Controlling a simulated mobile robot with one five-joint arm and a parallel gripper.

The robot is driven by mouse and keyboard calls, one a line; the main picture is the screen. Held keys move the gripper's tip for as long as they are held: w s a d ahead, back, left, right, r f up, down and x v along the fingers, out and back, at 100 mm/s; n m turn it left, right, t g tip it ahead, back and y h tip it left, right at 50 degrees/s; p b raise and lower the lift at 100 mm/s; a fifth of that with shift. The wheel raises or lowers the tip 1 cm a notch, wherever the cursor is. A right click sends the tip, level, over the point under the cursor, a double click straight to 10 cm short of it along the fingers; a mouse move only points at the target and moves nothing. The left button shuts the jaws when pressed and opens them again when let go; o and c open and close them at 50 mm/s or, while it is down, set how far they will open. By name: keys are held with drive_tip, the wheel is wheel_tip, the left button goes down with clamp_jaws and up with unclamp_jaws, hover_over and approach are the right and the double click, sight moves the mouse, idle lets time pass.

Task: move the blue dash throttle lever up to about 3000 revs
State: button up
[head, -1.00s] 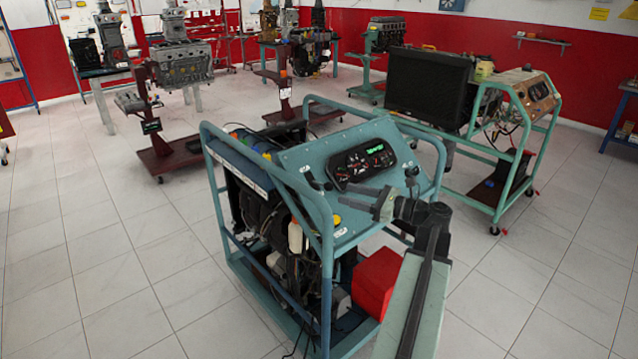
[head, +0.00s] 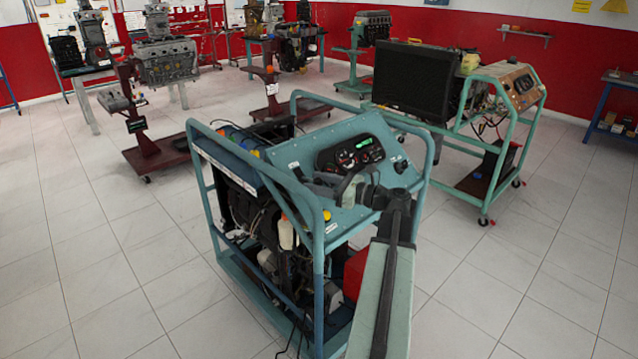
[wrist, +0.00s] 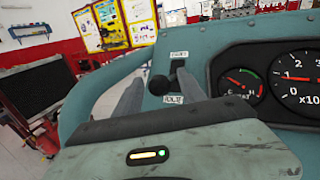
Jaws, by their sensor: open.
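The dash panel (head: 290,155) is the sloping blue top of a wheeled engine trainer. The throttle lever (wrist: 159,86) shows in the wrist view as a short black knob at the lower part of a dark slot, with small labels above and below. My gripper (wrist: 163,82) is open, with one finger left of the knob and one to its right; whether they touch it I cannot tell. In the head view my gripper (head: 338,187) is over the panel's left part and hides the lever. The rev counter (wrist: 296,78) is cut off at the edge; its red needle lies near the 1.
A gauge cluster (head: 350,153) with a green display sits on the panel right of the lever. Blue frame tubes (head: 318,270) edge the trainer. A second trainer (head: 500,125) stands behind right. The tiled floor (head: 510,280) at right is clear.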

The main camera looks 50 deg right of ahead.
clamp_jaws()
drive_tip(key=shift+a+f, duration=0.1)
idle(1.2)
